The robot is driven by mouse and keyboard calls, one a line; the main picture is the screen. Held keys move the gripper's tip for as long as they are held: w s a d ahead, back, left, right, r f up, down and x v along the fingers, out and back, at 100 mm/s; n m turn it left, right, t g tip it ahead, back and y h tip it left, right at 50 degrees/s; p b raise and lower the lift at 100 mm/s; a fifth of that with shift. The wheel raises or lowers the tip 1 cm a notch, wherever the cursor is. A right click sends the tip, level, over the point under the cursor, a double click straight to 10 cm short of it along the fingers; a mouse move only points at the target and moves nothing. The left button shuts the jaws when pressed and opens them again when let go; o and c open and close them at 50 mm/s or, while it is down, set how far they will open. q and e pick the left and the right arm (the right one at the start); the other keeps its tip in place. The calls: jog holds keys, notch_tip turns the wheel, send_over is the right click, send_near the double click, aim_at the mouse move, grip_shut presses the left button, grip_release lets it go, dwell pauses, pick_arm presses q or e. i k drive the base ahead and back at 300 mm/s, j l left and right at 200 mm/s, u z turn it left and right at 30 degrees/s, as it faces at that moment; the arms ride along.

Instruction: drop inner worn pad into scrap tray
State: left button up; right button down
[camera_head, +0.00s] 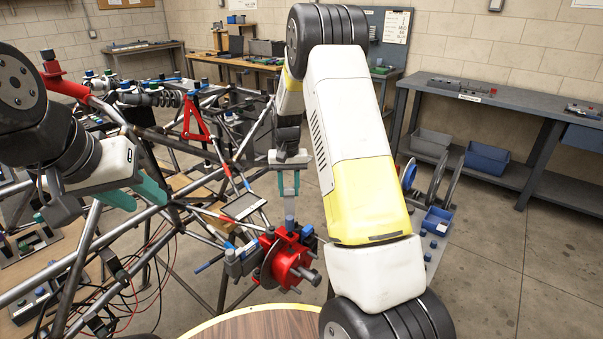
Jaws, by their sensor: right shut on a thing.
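My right gripper (288,190) has its teal fingers pointing down over the red brake assembly (288,258). It is shut on a narrow grey plate (290,208), which looks like the inner worn pad. The plate's lower end is at the top of the red part; I cannot tell whether it is clear of it. My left gripper (140,195) is by the chassis tubes at the left, its teal fingers apart and empty. A small blue tray (437,221) with small parts in it sits right of my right arm; I cannot tell whether it is the scrap tray.
The tube chassis (160,210) fills the left and middle. A round wooden top (262,325) stands at the bottom. A grey bench (500,97) with bins (487,157) on its lower shelf runs along the right wall. The floor at the right is clear.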

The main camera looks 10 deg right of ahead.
aim_at(437, 214)
jog(key=k+l+z, duration=0.1)
jog(key=l+z, duration=0.4)
jog(key=z, duration=0.15)
jog(key=k+l+z, duration=0.1)
jog(key=l+z, duration=0.4)
jog(key=z, duration=0.2)
jog(key=i+l+z, duration=0.1)
jog(key=z, duration=0.25)
jog(key=i+l+z, duration=0.1)
jog(key=z, duration=0.25)
jog(key=i+l+u, duration=0.45)
jog(key=u, duration=0.4)
jog(key=i+l+u, duration=0.2)
jog(key=u, duration=0.25)
jog(key=i+l+u, duration=0.15)
jog(key=u, duration=0.35)
jog(key=i+l+u, duration=0.25)
jog(key=l+u, duration=0.25)
